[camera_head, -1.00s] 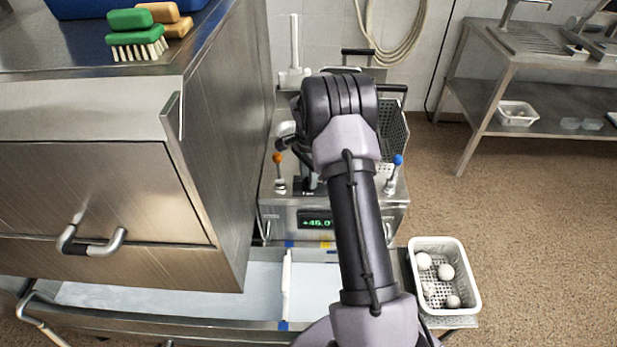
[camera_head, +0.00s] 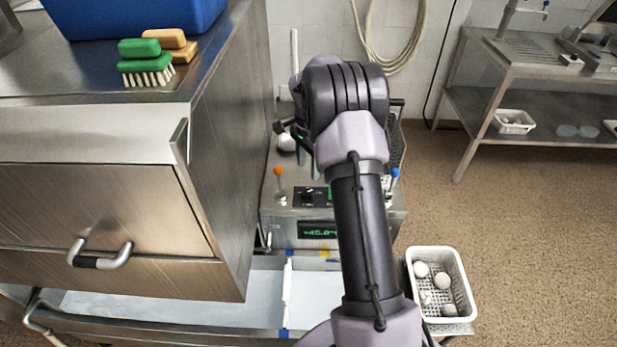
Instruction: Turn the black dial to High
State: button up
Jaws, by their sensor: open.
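The black dial (camera_head: 308,195) sits on a dark panel on top of the steel fryer-like unit (camera_head: 281,231), just left of my arm. Its pointer and markings are too small to read. My gripper (camera_head: 296,148) is open, behind and above the dial, apart from it; my arm's dark wrist hides part of it. A green-lit display (camera_head: 318,230) is on the unit's front, partly behind my arm. An orange-knobbed lever (camera_head: 279,173) stands left of the dial and a blue-knobbed lever (camera_head: 395,174) stands to the right.
A white perforated basket (camera_head: 441,285) with several pale round objects is at the lower right. Open floor lies to the right.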

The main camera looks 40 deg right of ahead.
notch_tip(320, 180, up, 7)
jog(key=p, duration=0.1)
jog(key=shift+p, duration=0.3)
